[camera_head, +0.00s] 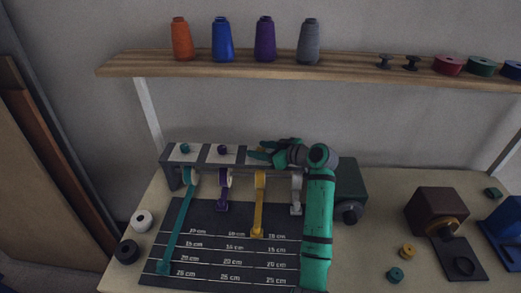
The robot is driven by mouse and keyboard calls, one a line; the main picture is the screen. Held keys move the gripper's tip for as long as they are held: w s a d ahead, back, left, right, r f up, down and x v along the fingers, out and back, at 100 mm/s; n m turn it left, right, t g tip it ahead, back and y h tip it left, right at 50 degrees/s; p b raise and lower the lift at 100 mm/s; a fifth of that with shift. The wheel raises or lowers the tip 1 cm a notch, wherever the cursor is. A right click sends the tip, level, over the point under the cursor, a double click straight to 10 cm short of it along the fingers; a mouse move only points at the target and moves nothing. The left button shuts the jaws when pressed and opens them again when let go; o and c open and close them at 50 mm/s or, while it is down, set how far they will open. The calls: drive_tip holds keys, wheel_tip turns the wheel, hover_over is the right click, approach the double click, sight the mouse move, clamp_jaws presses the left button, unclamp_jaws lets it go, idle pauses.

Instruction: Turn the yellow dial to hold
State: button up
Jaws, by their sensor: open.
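A rack (204,156) with pale plates along its top stands on the table. A small teal dial (185,148) and a purple dial (222,150) show on its left plates. My gripper (257,154) is open and reaches from the right over the third plate, above the yellow ribbon (259,205). The yellow dial is not visible; my gripper covers the place above that ribbon. I cannot tell whether the fingers touch the dial or which way it is set.
Teal (179,225), purple (222,190) and white (297,192) ribbons also hang from the rack over a dark measuring mat (205,247). A wooden shelf (345,70) with spools runs above. A brown box (437,205) stands at right.

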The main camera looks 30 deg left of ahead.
drive_tip(key=c, duration=1.1)
drive_tip(key=shift+o, duration=0.2)
drive_tip(key=shift+a+m+t, duration=0.1)
drive_tip(key=shift+m+t, duration=0.2)
drive_tip(key=shift+t, duration=0.1)
drive_tip(key=m+t+h, duration=0.1)
drive_tip(key=m+t, duration=0.2)
drive_tip(key=shift+s+t+h, duration=0.1)
drive_tip(key=shift+t+h, duration=0.2)
drive_tip(key=shift+h, duration=0.1)
drive_tip(key=m+t+h, duration=0.4)
drive_tip(key=m, duration=0.1)
drive_tip(key=shift+a+m+h, duration=0.15)
drive_tip(key=shift+m+h, duration=0.15)
drive_tip(key=shift+m, duration=0.1)
drive_tip(key=m+t+h, duration=0.2)
drive_tip(key=m+h, duration=0.3)
drive_tip(key=shift+h, duration=0.4)
drive_tip(key=shift+m+h, duration=1.7)
drive_tip(key=shift+h, duration=0.2)
drive_tip(key=shift+d, duration=0.2)
